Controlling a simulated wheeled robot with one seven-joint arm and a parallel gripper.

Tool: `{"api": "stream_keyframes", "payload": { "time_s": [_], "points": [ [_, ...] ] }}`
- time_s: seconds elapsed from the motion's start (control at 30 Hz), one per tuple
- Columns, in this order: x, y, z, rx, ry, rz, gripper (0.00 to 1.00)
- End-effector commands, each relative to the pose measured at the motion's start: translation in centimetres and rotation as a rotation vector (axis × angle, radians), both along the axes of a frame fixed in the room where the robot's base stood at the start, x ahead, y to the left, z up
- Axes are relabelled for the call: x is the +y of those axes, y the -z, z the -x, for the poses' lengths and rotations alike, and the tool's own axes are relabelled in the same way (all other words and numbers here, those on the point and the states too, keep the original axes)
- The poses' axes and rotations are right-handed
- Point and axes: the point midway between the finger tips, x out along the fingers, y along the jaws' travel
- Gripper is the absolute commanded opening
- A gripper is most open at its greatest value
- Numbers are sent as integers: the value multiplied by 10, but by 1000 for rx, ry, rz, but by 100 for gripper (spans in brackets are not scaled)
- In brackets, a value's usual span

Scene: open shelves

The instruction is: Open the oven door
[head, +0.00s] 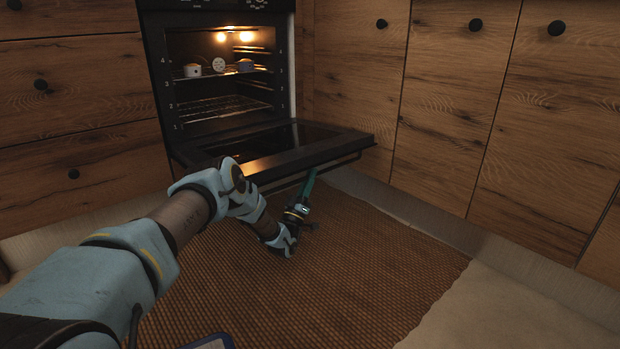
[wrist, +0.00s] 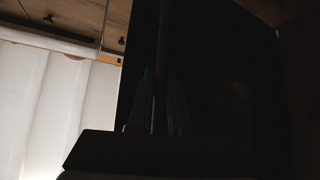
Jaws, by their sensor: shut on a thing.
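The oven (head: 225,95) is built in between wooden cabinets, with its lit inside showing. Its black door (head: 285,145) is hinged at the bottom and is folded down close to level. The handle bar (head: 345,160) runs along the door's outer edge, on its underside. My gripper (head: 311,172) is below that edge, its green fingers pointing up and shut on the handle. The fingertips are partly hidden behind the bar. In the dark wrist view, the fingers (wrist: 162,100) close around a bar that runs upward, with the dark door behind.
Several small cups (head: 193,70) stand on the upper oven rack. Wooden drawers (head: 80,110) are at the left and cabinet doors (head: 460,110) at the right. A woven brown rug (head: 370,250) covers the floor in front, which is clear right of my arm.

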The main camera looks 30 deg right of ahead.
Motion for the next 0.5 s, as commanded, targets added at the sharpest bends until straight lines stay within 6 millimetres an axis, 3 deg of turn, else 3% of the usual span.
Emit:
{"api": "stream_keyframes", "payload": {
  "time_s": [0.07, 0.1, 0.3, 0.5],
  "points": [
    [1, 0, -1, -1, -1, 0, 0],
    [1, 0, -1, -1, -1, 0, 22],
    [1, 0, -1, 0, -2, 0, 44],
    [1, 0, -1, 0, -2, 0, 47]
  ]
}}
